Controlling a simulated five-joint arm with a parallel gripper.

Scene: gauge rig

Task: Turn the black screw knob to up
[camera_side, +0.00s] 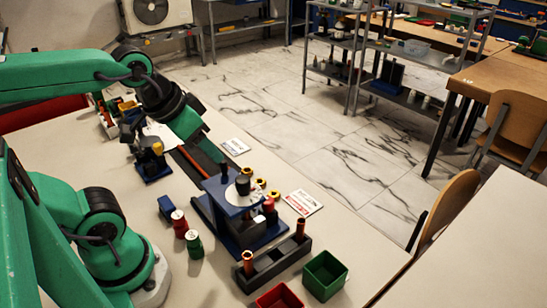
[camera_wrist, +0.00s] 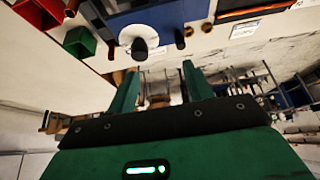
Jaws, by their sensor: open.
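The black screw knob (camera_side: 243,184) stands on a white dial on top of the blue gauge rig (camera_side: 229,198) in the side view. It also shows in the wrist view (camera_wrist: 139,48), near the top, against the white disc (camera_wrist: 127,35). Which way the knob is turned is too small to tell. My gripper (camera_side: 213,157) points down at the rig's upper left side in the side view. In the wrist view my gripper (camera_wrist: 158,75) has its two green fingers spread with nothing between them. The knob appears beyond the fingertips, apart from them.
A red cylinder (camera_side: 179,224), green cylinder (camera_side: 194,244) and blue block (camera_side: 166,207) stand left of the rig. A dark rack (camera_side: 273,264) with copper cylinders and a green bin (camera_side: 325,275) stand in front. Brass rings and a printed card (camera_side: 303,202) lie to the right.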

